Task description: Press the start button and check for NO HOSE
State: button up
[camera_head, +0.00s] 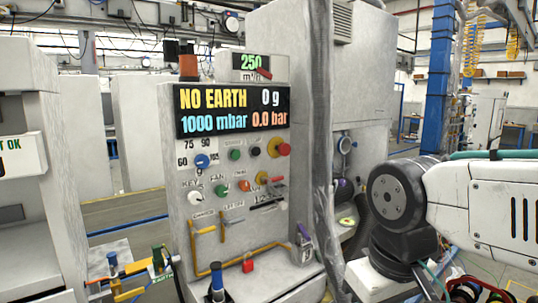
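The charging station panel (165,160) faces me left of centre. Its black display (232,110) reads NO EARTH, 0 g, 1000 mbar and 0.0 bar, not NO HOSE. Below it are a green button (235,154), a second green control (222,190), a black button (256,151), orange controls and a red mushroom button (283,149). The small labels are too blurred to tell which is the start button. My white and black arm link shows at the right, apart from the panel. My gripper is not in view.
A thick grey hose (321,130) hangs vertically right of the panel. A blue-topped fitting (217,270) and a red part (248,265) are at the panel's foot. Another grey cabinet (45,220) stands left. A blue column (440,90) rises behind my arm.

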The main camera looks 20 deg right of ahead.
aim_at(234, 154)
jog(key=i, duration=0.9)
jog(key=u, duration=0.1)
jog(key=k, duration=1)
jog(key=z, duration=1.4)
jog(key=i, duration=1.05)
